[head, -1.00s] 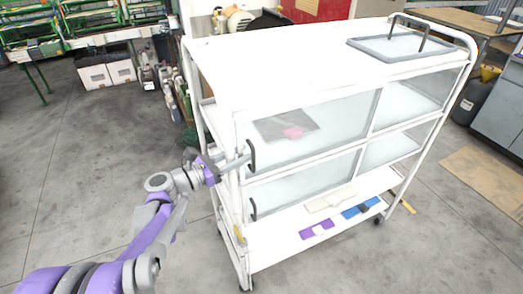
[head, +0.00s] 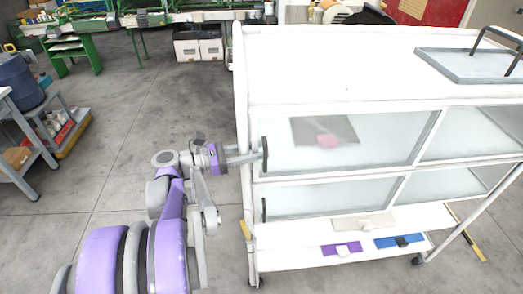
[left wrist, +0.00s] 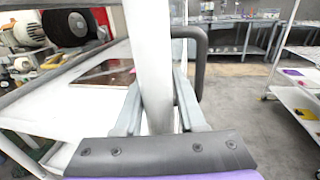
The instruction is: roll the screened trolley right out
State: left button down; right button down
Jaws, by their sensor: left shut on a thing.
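The white trolley (head: 340,70) stands on the right in the head view. Frosted screen panels (head: 380,135) with dark handles (head: 264,155) cover its two upper levels. My left gripper (head: 250,155) is at its front left corner, beside the upper dark handle. In the left wrist view the fingers of my left gripper (left wrist: 160,112) are on either side of the trolley's white upright post (left wrist: 150,60), shut on it. A dark handle (left wrist: 200,62) loops just right of the post. A dark sheet with a pink thing (head: 325,132) shows dimly behind the upper screen. My right gripper is not in view.
Purple (head: 341,248) and blue (head: 400,241) brushes lie on the trolley's low shelf. A framed tray (head: 470,66) with a handle sits on top. Grey floor (head: 100,150) is open to the left. Green machinery (head: 160,20) and white boxes (head: 198,48) stand behind.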

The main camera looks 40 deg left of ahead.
pick_arm(q)
jog(key=shift+a+r, duration=0.1)
jog(key=shift+a, duration=0.1)
jog(key=c, duration=0.8)
grip_release()
jog(key=shift+o, duration=1.1)
jog(key=b+v, duration=0.1)
jog(key=v, duration=0.9)
jog(key=shift+s+a, duration=0.15)
jog(key=shift+s, duration=0.2)
